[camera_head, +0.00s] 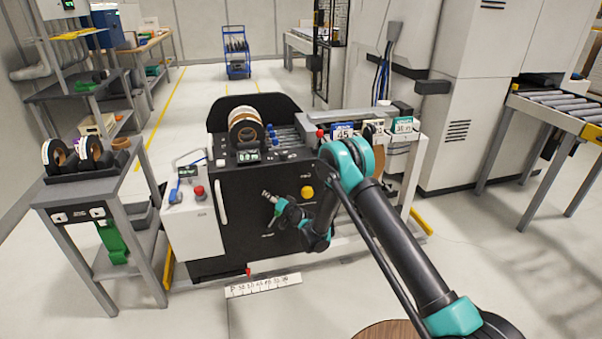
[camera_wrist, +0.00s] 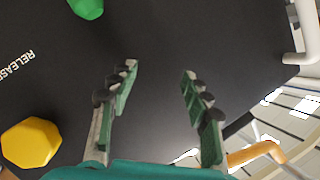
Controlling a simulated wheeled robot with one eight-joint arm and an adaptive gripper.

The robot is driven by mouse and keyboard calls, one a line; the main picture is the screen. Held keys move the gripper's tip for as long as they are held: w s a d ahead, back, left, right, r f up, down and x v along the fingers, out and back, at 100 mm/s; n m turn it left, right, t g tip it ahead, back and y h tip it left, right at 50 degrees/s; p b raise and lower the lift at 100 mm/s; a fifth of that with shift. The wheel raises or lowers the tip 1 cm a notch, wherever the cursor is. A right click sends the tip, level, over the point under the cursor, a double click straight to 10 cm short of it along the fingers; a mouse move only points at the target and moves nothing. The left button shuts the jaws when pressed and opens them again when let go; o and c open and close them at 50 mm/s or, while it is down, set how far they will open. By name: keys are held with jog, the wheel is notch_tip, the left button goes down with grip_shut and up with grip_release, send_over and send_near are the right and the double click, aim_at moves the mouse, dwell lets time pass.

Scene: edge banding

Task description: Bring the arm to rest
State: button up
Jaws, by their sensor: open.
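My gripper (camera_head: 268,196) is in front of the black face of the edge banding machine (camera_head: 238,188) in the head view. My black and teal arm reaches in from the lower right and bends back toward the machine. In the wrist view my gripper (camera_wrist: 160,90) is open, its two fingers apart with nothing between them. The black panel (camera_wrist: 150,35) fills most of that view behind the fingers. A yellow button (camera_wrist: 30,142) and a green button (camera_wrist: 86,8) show on it, both apart from the fingers.
A tape roll (camera_head: 245,126) sits on top of the machine. A grey cart (camera_head: 92,190) with more rolls stands at the left. A roller conveyor (camera_head: 555,105) is at the right. A round wooden top (camera_head: 385,331) shows at the bottom edge. The floor in front is mostly clear.

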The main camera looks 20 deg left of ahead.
jog(key=d+r+g+h, duration=0.1)
jog(key=d+r+h, duration=0.1)
jog(key=d+r, duration=0.8)
jog(key=d+r+h, duration=0.2)
jog(key=d+r, duration=0.5)
jog(key=d, duration=0.7)
jog(key=s+d+r+h, duration=0.2)
jog(key=s+d+r, duration=0.15)
jog(key=d, duration=0.65)
jog(key=s+d+g+h, duration=0.2)
jog(key=s+d+h, duration=0.1)
jog(key=s+d, duration=1.1)
jog(key=s+d+f+g+h, duration=0.1)
jog(key=s+d, duration=0.6)
jog(key=s, duration=0.2)
jog(key=s+d+f+m+g+h, duration=0.1)
jog(key=s+d+f+h, duration=0.1)
jog(key=s+d, duration=0.4)
jog(key=s, duration=0.4)
jog(key=shift+d+f+m+g, duration=0.15)
jog(key=shift+d+m+g, duration=0.15)
jog(key=shift+d, duration=0.1)
